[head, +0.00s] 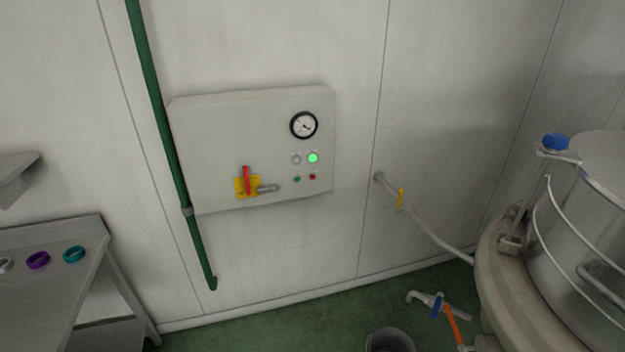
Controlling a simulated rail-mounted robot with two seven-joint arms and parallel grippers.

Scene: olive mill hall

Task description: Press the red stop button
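The red stop button (313,177) is a small red square at the lower right of the grey control panel (215,130) on the wall. A small green button (297,179) sits just to its left. Above them are a lit green lamp (313,158) and an unlit pale lamp (295,159). A round gauge (304,125) is at the panel's upper right. Neither of my grippers is in the head view.
A green pipe (163,120) runs down the panel's left side. A metal table (50,300) with several coloured rings stands at left. A steel tank (585,240) stands at right.

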